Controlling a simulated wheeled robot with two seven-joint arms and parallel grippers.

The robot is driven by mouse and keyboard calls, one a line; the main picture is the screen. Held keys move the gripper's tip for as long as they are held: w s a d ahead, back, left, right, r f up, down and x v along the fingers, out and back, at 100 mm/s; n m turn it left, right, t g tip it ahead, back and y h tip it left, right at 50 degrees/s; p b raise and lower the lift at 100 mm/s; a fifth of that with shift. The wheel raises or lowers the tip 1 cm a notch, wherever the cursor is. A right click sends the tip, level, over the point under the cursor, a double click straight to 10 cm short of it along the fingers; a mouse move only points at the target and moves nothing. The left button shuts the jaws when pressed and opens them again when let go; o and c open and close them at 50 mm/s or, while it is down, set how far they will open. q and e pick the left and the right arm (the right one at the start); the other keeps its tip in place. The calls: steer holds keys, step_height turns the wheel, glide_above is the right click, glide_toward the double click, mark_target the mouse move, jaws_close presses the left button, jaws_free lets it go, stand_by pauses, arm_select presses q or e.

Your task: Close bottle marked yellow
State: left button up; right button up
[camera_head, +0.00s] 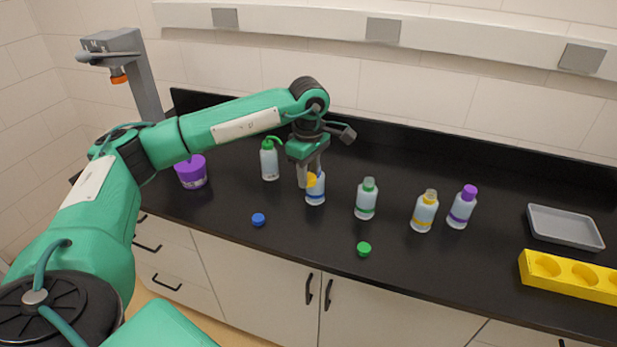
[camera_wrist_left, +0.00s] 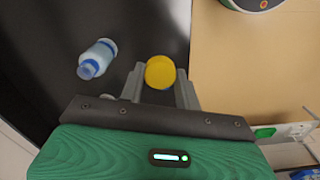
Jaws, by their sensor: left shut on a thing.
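The yellow cap (camera_head: 311,180) is between the fingers of my left gripper (camera_head: 308,178). It also shows in the left wrist view (camera_wrist_left: 160,72), with a finger on each side. The gripper is shut on it, above the counter, and in the head view it overlaps the blue-banded bottle (camera_head: 316,194). In the left wrist view the blue-banded bottle (camera_wrist_left: 97,60) appears to the left, apart from the gripper. The yellow-marked bottle (camera_head: 424,213) stands upright to the right on the counter, with a yellow band and no full cap visible on its neck. My right gripper is not in view.
A green-banded bottle (camera_head: 366,199) and a purple-capped bottle (camera_head: 463,208) flank the yellow-marked one. A blue cap (camera_head: 258,220) and green cap (camera_head: 364,249) lie in front. A wash bottle (camera_head: 269,161), grey tray (camera_head: 565,228) and yellow rack (camera_head: 570,276) also stand on the black counter.

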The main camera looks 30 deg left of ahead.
arm_select(q)
steer(key=s+d+f+m, duration=0.4)
steer(key=s+d+m, duration=0.3)
steer(key=m, duration=0.2)
steer(key=s+d+f+m, duration=0.5)
steer(key=s+d+m, duration=0.1)
steer(key=d+m, duration=0.2)
steer(key=shift+s+f+m, duration=0.15)
steer(key=shift+s+m, duration=0.2)
steer(key=shift+m, duration=0.05)
steer(key=shift+a, duration=0.1)
